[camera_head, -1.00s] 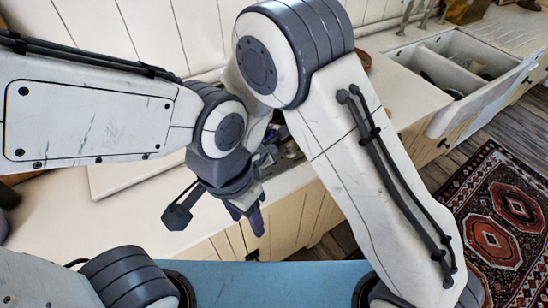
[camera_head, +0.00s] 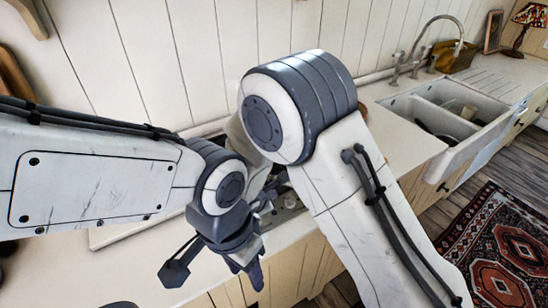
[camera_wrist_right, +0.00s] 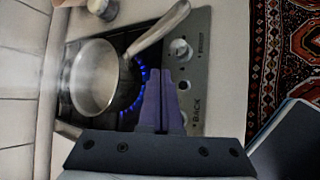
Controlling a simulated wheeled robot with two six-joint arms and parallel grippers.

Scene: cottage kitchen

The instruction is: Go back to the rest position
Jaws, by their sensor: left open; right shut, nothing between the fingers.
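My left gripper (camera_head: 246,268) hangs low in the middle of the head view, over the front of the counter. It is open, with nothing visible in it. My right arm comes in from the right and bends behind my left wrist. The right gripper shows in the right wrist view (camera_wrist_right: 162,108), its purple fingers shut together and empty. Its fingertips appear in front of the hob's knobs and lit burner. In the head view the right gripper is mostly hidden behind my left wrist.
A metal pan (camera_wrist_right: 95,78) stands on the hob (camera_wrist_right: 200,55), beside blue flames. A small metal container (camera_wrist_right: 103,8) is near it. A double sink (camera_head: 440,115) with a tap (camera_head: 432,35) lies right. A patterned rug (camera_head: 505,255) covers the floor. The counter's left front (camera_head: 60,280) looks largely clear.

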